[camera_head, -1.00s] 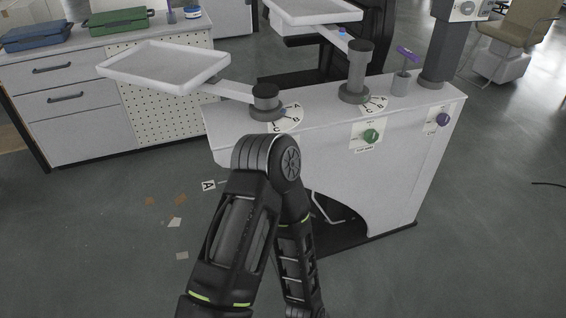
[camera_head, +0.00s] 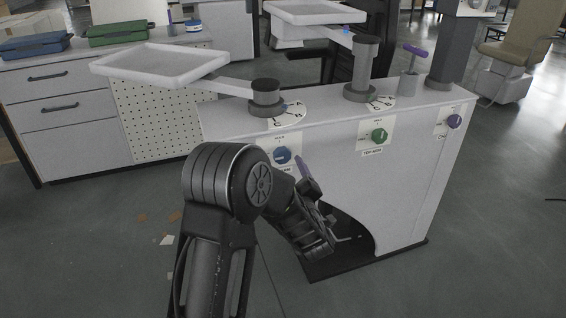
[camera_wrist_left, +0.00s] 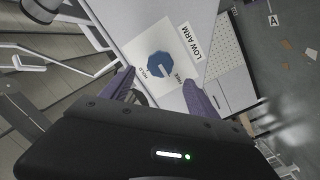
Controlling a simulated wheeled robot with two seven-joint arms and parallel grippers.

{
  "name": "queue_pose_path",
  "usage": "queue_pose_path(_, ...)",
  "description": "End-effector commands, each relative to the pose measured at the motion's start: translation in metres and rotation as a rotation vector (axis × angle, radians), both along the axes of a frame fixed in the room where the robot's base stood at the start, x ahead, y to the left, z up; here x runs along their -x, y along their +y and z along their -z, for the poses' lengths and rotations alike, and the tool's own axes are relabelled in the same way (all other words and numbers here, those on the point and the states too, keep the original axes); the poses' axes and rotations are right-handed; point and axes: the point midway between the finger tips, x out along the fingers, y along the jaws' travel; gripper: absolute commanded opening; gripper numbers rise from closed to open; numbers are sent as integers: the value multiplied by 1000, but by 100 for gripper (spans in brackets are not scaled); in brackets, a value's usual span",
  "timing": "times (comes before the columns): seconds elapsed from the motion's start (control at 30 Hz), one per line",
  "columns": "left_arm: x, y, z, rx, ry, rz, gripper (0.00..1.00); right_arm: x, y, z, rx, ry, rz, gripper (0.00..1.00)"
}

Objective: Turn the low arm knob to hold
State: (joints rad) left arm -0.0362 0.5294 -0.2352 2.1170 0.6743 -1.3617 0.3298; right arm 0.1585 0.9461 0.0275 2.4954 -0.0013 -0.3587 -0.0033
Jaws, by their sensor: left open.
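The low arm knob is a blue dial (camera_head: 282,155) on a white plate on the front of the pale cabinet. In the left wrist view the blue dial (camera_wrist_left: 158,62) sits beside the words LOW ARM, with smaller HOLD and FREE marks. Its pale pointer line appears to lie toward the FREE side. My left gripper (camera_head: 303,168) is just right of the knob in the head view. In the wrist view its two purple fingers (camera_wrist_left: 158,80) are open, with the dial ahead between their tips, not gripped. My right gripper is not in view.
A green knob (camera_head: 379,136) and a purple knob (camera_head: 454,122) sit farther right on the cabinet front (camera_head: 410,190). Above, a white tray (camera_head: 160,64) reaches out on an arm from a grey post (camera_head: 266,92). A drawer unit (camera_head: 70,130) stands at left.

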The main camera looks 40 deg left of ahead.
Motion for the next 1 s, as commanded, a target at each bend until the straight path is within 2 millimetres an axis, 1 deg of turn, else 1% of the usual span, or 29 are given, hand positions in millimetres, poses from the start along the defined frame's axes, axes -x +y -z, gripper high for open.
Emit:
queue_pose_path(0.13, -2, 2, 1, -1, 2, 1, 69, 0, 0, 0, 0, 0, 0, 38)
queue_pose_path(0.23, -7, 8, 1, 0, 3, 1, 69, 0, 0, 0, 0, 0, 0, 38)
queue_pose_path(0.6, -43, 49, 2, 0, 4, 1, 69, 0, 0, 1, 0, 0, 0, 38)
queue_pose_path(0.7, -49, 55, 2, -1, 4, 2, 69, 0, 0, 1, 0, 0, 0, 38)
queue_pose_path(1.0, -52, 58, 1, 1, 5, 4, 69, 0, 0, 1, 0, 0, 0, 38)
